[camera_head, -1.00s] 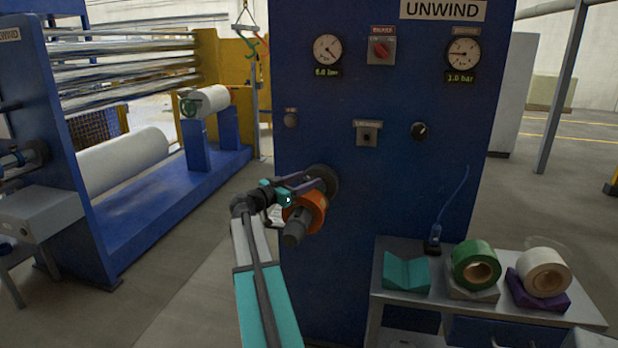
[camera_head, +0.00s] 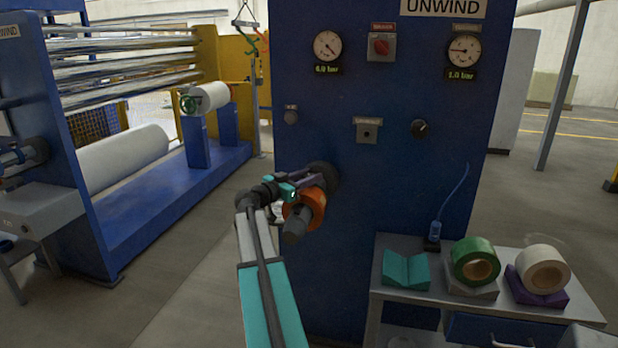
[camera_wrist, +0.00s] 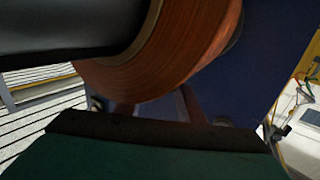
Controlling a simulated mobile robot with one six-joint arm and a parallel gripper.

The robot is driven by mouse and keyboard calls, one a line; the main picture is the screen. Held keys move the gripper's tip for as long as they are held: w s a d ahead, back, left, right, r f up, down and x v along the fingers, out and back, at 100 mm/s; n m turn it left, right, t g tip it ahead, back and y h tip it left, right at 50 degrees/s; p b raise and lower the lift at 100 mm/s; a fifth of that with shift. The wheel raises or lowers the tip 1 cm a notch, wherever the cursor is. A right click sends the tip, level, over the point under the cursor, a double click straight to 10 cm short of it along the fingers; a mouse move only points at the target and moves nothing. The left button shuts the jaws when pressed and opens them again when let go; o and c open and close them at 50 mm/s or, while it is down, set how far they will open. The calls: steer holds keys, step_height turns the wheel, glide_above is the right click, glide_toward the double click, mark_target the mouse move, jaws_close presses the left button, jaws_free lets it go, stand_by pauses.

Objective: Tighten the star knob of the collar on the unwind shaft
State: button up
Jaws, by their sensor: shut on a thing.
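The unwind shaft (camera_head: 296,228) sticks out of the blue UNWIND cabinet, with an orange roll (camera_head: 317,205) around it. The orange roll fills the upper middle of the wrist view (camera_wrist: 165,60), with the dark shaft (camera_wrist: 60,30) at upper left. A dark round part (camera_head: 326,174) sits behind the roll at the cabinet. My gripper (camera_head: 312,181) reaches in from the left, at the top of the roll and close to the cabinet. It is shut on a small part there, apparently the star knob. The knob and most of the collar are hidden by the jaws and roll.
A grey side table (camera_head: 400,311) stands at right with a teal cradle (camera_head: 406,269), a green roll (camera_head: 474,262) and a white roll (camera_head: 543,268). A blue roller frame (camera_head: 190,205) stands at left. The floor between it and the cabinet is clear.

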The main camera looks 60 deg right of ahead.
steer(key=shift+w+d+f+m+g+y+b, duration=0.15)
steer(key=shift+m+g+b, duration=0.45)
steer(key=shift+b, duration=0.65)
steer(key=shift+w+a+f+m+g+y+b, duration=0.1)
steer(key=shift+m+g+y+b, duration=0.25)
steer(key=shift+g+b, duration=0.6)
steer(key=shift+d+r+m+b, duration=0.1)
steer(key=shift+m+b, duration=0.15)
steer(key=shift+b, duration=0.45)
steer(key=m+g+y+b, duration=0.1)
steer(key=m+g+b, duration=0.1)
steer(key=g+b, duration=0.1)
steer(key=shift+y, duration=0.4)
steer(key=shift+r+m+g+y+b, duration=0.15)
steer(key=shift+m+g+y+b, duration=0.35)
steer(key=shift+g+b, duration=0.2)
steer(key=shift+s+m+g+y, duration=0.15)
steer(key=shift+m+g+y, duration=0.15)
steer(key=shift+g, duration=0.05)
steer(key=o, duration=1)
steer(key=shift+o, duration=0.2)
steer(key=shift+a, duration=0.2)
